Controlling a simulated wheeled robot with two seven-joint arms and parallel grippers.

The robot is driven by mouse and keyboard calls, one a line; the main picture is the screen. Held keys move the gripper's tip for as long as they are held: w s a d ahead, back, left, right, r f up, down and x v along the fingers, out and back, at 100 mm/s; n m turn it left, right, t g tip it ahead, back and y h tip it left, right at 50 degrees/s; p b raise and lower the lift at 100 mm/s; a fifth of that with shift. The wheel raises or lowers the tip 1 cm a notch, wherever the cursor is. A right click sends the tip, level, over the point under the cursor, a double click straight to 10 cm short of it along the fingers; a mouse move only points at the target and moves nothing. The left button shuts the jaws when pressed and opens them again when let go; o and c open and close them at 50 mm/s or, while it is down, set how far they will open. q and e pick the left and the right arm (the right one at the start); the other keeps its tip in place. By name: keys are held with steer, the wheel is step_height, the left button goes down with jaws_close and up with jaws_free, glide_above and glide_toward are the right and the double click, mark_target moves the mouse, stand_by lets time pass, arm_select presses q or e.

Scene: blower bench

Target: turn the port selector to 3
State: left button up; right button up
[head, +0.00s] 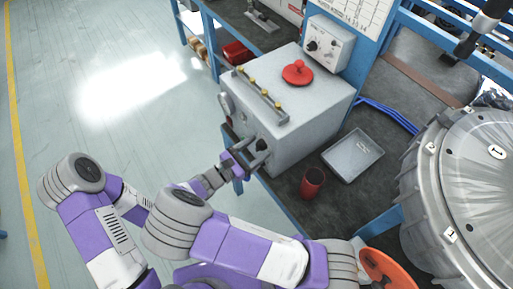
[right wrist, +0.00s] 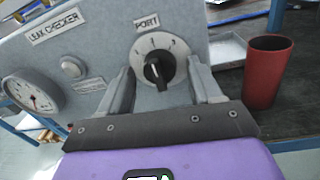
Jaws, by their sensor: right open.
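The leak checker (head: 295,115) is a grey box on the bench; its front also fills the right wrist view (right wrist: 105,50). Its port selector (right wrist: 155,72) is a black knob with a white mark, on a round white dial under a PORT label. The mark points roughly up; the small dial digits are hard to read. My right gripper (head: 258,151) is at the box's front face, and its parted fingers (right wrist: 163,80) stand either side of the selector, with visible gaps to the knob. Contact at depth cannot be judged. My left gripper is out of view.
A red cup (head: 313,183) stands right of the selector, also close in the right wrist view (right wrist: 268,72). A grey tray (head: 353,156) lies behind it. A gauge (right wrist: 33,92) and a push button (right wrist: 73,67) sit left of the dial. A large metal housing (head: 465,180) stands at right.

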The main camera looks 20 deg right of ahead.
steer(key=c, duration=1)
steer(key=shift+c, duration=0.2)
steer(key=shift+m, duration=0.4)
steer(key=m, duration=0.3)
steer(key=shift+f+m+b, duration=0.1)
steer(key=shift+m+b, duration=0.25)
steer(key=shift+m, duration=0.05)
steer(key=shift+w+m+h+b, duration=0.1)
steer(key=shift+m+h+b, duration=0.35)
steer(key=shift+m, duration=1.85)
steer(key=o, duration=1)
steer(key=shift+o, duration=0.2)
steer(key=shift+a, duration=0.1)
